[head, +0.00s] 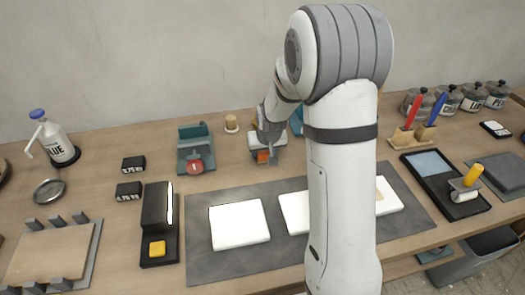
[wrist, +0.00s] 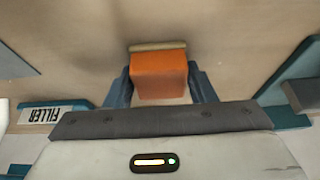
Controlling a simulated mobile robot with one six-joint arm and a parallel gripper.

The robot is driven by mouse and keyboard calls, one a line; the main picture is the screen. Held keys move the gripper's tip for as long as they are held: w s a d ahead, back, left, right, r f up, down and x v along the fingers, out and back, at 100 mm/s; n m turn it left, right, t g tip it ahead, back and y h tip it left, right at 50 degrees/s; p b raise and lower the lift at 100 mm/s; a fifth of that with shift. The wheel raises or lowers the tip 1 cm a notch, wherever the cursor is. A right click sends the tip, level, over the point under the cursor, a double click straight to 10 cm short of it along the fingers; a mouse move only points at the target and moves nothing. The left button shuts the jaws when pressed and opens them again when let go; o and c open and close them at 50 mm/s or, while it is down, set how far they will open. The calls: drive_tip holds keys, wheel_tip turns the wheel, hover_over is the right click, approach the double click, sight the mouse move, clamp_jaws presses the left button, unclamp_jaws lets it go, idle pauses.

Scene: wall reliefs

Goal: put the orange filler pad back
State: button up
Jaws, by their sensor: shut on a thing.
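My gripper (wrist: 160,88) is shut on the orange filler pad (wrist: 160,74), which sits between its two dark fingers in the wrist view. The pad is a block with a tan strip along one edge. In the head view my gripper (head: 264,150) is over the back of the bench, with a bit of the orange pad (head: 263,157) showing below it. A teal piece with a white FILLER label (wrist: 55,114) is at the left of the wrist view, apart from the pad. I cannot tell the pad's height above the bench.
A teal stand with a red disc (head: 195,150) is left of my gripper. Another teal piece (wrist: 290,90) is at the right of the wrist view. White blocks (head: 239,224) lie on a dark mat (head: 205,264). A small wooden peg (head: 231,123) stands behind. My arm hides part of the bench.

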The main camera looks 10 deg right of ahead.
drive_tip(key=shift+s, duration=0.1)
drive_tip(key=shift+f, duration=0.2)
drive_tip(key=o, duration=1)
drive_tip(key=shift+r, duration=0.1)
drive_tip(key=v, duration=1.1)
drive_tip(key=s+r, duration=0.1)
drive_tip(key=s, duration=0.7)
drive_tip(key=s+r+g, duration=0.1)
drive_tip(key=s+r, duration=0.1)
drive_tip(key=s, duration=0.6)
drive_tip(key=s+r+g, duration=0.1)
drive_tip(key=s, duration=0.6)
drive_tip(key=shift+s+a+r, duration=0.25)
drive_tip(key=shift+s+r, duration=0.1)
drive_tip(key=shift+s, duration=0.05)
